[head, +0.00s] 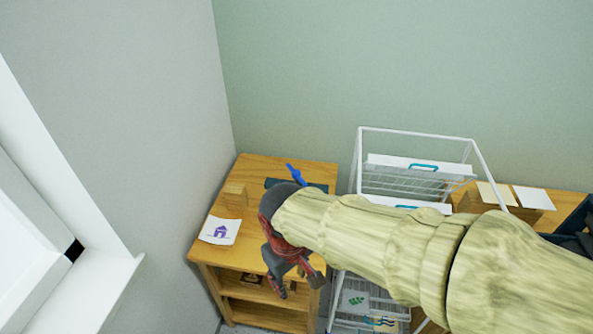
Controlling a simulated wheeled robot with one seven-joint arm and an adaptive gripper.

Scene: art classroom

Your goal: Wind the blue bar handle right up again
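A blue bar handle (295,175) shows just above my wrist, tilted, on or beside a dark flat-looking thing (275,183) at the back of the wooden cabinet top. My wrist hides its lower part and most of what it is fixed to. My gripper (298,284) is dark grey and red and hangs in front of the cabinet's front edge, nearer the camera than the handle. Its fingertips are apart with nothing visible between them. I see no contact between the fingers and the handle.
A window ledge (92,290) is at left.

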